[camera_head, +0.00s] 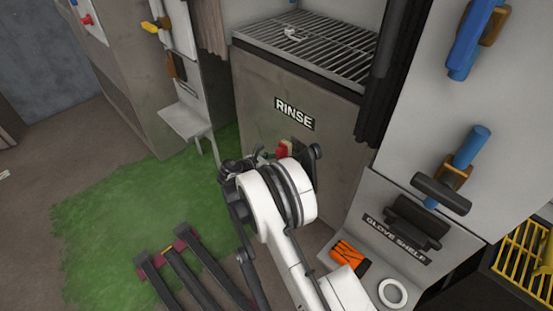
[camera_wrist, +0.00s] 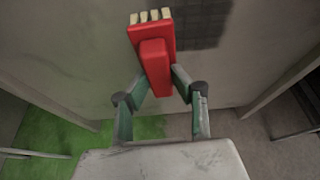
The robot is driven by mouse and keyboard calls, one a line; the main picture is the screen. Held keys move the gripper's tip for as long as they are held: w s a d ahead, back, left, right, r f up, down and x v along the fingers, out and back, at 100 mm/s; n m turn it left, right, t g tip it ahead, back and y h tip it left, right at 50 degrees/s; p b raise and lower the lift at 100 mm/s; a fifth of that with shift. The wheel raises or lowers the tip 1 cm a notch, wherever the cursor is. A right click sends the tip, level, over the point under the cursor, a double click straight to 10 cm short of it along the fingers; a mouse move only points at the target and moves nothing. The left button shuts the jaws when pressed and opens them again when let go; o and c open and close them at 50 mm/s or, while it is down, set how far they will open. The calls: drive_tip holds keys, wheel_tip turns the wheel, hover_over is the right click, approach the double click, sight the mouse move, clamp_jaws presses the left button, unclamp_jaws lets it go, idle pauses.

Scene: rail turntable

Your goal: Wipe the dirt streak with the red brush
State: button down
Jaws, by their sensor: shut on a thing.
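The red brush (camera_wrist: 152,38) is held in my gripper (camera_wrist: 160,82), whose two fingers close on its handle from both sides. Its pale bristles (camera_wrist: 151,17) point to the top of the wrist view. The red brush also shows in the head view (camera_head: 282,151), in front of the grey panel marked RINSE (camera_head: 262,92), below the label. A dark, grid-like patch (camera_wrist: 208,25) lies on the panel just right of the brush head; I cannot tell whether it is the dirt streak or a shadow. Whether the bristles touch the panel is unclear.
A metal grate (camera_head: 310,48) tops the rinse station. The glove shelf (camera_head: 365,215) at right holds an orange item (camera_head: 349,255) and a white ring (camera_head: 393,293). Blue-handled tools (camera_head: 470,147) hang on the right wall. Green flooring (camera_head: 120,220) is open at left.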

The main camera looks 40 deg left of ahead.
sight(280, 148)
drive_tip(key=shift+d+r, duration=1)
drive_tip(key=shift+d, duration=4.25)
drive_tip(key=shift+w+a, duration=0.35)
drive_tip(key=shift+a, duration=1.4)
drive_tip(key=shift+w+a, duration=0.35)
drive_tip(key=shift+a, duration=1.4)
drive_tip(key=shift+w+a, duration=0.35)
drive_tip(key=shift+a, duration=1.4)
drive_tip(key=shift+w+r, duration=0.15)
drive_tip(key=shift+r, duration=0.85)
drive_tip(key=s+d, duration=0.2)
drive_tip(key=d, duration=0.8)
drive_tip(key=shift+d, duration=0.3)
